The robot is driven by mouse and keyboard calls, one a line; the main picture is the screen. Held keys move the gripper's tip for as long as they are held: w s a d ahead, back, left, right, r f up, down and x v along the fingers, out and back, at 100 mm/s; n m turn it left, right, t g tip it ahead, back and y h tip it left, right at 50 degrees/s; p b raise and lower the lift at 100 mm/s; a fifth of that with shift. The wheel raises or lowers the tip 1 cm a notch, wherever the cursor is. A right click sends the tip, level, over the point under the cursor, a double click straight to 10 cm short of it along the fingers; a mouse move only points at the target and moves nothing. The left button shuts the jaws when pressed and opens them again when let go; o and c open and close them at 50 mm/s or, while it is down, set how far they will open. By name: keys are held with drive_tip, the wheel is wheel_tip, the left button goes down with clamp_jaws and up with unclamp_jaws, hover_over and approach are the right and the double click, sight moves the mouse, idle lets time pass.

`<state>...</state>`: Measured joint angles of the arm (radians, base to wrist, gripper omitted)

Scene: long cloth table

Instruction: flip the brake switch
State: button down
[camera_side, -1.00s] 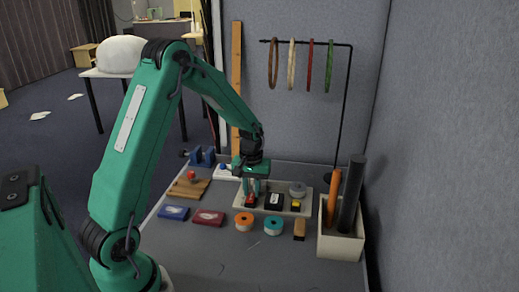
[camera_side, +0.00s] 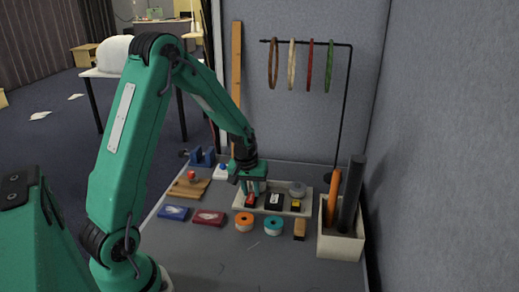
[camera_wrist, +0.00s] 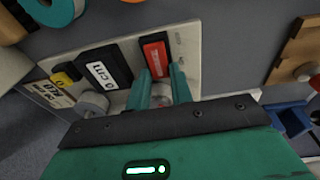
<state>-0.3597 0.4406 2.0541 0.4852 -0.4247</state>
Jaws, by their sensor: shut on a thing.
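A pale switch panel (camera_side: 274,210) lies on the table and also shows in the wrist view (camera_wrist: 192,55). On it are a red switch (camera_wrist: 156,57), a black switch (camera_wrist: 103,72) with a white label and a small yellow switch (camera_wrist: 66,77). Which one is the brake switch I cannot read for certain. My gripper (camera_wrist: 161,80) is at the panel, its green fingers on either side of the near end of the red switch, shut on it. In the side view the red switch (camera_side: 250,199) shows just below my gripper (camera_side: 252,190). The exact contact is partly hidden by the fingers.
A grey round knob (camera_side: 297,188) sits on the panel's right. Orange (camera_side: 244,221) and teal (camera_side: 273,225) rolls stand in front. A bin (camera_side: 340,243) with tall rods is at right. A wooden block with a red knob (camera_side: 192,177) is at left.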

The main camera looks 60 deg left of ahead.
sight(249, 198)
drive_tip(key=c, duration=1.2)
unclamp_jaws()
drive_tip(key=shift+d, duration=0.15)
drive_tip(key=shift+c, duration=0.2)
drive_tip(key=shift+r, duration=0.15)
wheel_tip(249, 198, up, 7)
drive_tip(key=s, duration=0.1)
drive_tip(key=shift+d+r, duration=0.2)
